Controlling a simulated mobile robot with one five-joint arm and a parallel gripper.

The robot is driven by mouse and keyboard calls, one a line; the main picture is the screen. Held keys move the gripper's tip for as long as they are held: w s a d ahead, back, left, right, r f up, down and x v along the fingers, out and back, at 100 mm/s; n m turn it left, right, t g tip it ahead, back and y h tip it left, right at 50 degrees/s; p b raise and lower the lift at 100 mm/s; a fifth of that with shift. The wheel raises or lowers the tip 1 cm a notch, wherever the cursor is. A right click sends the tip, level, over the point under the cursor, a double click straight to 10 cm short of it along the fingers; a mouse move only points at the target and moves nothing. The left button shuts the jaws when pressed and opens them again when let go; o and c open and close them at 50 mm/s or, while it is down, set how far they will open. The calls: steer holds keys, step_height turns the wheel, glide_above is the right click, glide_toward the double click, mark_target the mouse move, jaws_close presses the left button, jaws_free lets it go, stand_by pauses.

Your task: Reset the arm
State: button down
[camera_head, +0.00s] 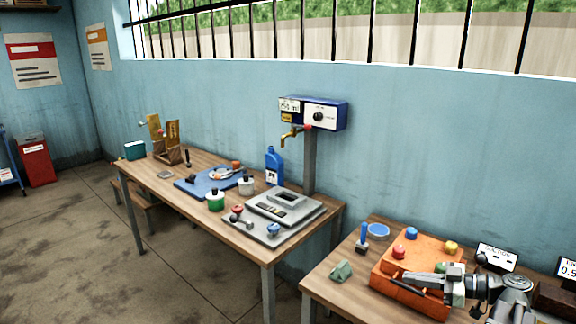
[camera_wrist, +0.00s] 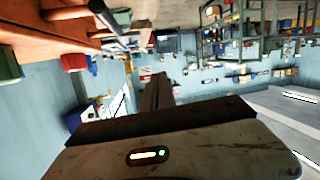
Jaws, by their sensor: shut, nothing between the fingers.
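My gripper (camera_head: 408,284) shows at the lower right of the head view, in front of an orange box (camera_head: 390,276) on the right-hand bench (camera_head: 316,277). Its jaws are shut and hold nothing. In the wrist view the dark fingers of my gripper (camera_wrist: 157,92) sit together in the middle, pointing away into the room. The arm reaches left from its mount, low over the bench; I cannot tell whether it touches the box.
Coloured knobs sit on the orange box. A blue-handled tool (camera_head: 362,238), a blue dish (camera_head: 378,230) and a small green block (camera_head: 341,271) lie left of it. The left bench holds a blue bottle (camera_head: 274,167), a grey scale (camera_head: 284,208) and a blue mat (camera_head: 200,186).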

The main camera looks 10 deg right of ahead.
steer(key=w+a+f+n+g+y, duration=0.1)
steer(key=w+a+n+g, duration=0.1)
steer(key=a, duration=0.6)
steer(key=w+a+f+n+g, duration=0.1)
steer(key=w+a+f+g, duration=0.15)
steer(key=a, duration=0.55)
steer(key=s+a+f+m+g+h, duration=0.1)
steer(key=a+f+g+h, duration=0.25)
steer(key=a, duration=0.55)
steer(key=s+a+f+m+g+h, duration=0.15)
steer(key=a+f, duration=0.35)
steer(key=a, duration=0.5)
steer(key=d+f+m+h, duration=0.5)
steer(key=d+m+h, duration=0.3)
steer(key=m, duration=0.4)
steer(key=shift+f, duration=0.35)
